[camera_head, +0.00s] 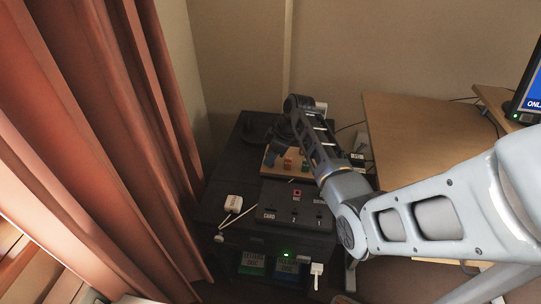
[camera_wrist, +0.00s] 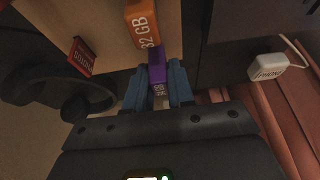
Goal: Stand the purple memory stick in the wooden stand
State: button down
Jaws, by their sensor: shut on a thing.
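The purple memory stick (camera_wrist: 157,68) is gripped between the blue fingers of my gripper (camera_wrist: 158,88) in the wrist view. Pale lettering shows on its near part. The wooden stand (camera_wrist: 105,22) lies just beyond it, and the stick's far end overlaps the stand's edge in the picture. I cannot tell whether the stick touches the stand or sits in a slot. In the head view the wooden stand (camera_head: 268,166) is on the dark cabinet, partly hidden by my arm, and the purple stick cannot be made out.
An orange 32 GB stick (camera_wrist: 143,24) is right beside the purple one, and a red stick (camera_wrist: 81,57) is to the left. A dark panel with sockets (camera_head: 290,210) lies in front of the stand. A white phone charger (camera_head: 233,202) with its cable lies left.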

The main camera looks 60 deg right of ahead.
jog(key=shift+f, duration=0.45)
dwell(0.3)
jog(key=c, duration=0.9)
grip_release()
jog(key=v, duration=0.8)
jog(key=shift+f, duration=0.1)
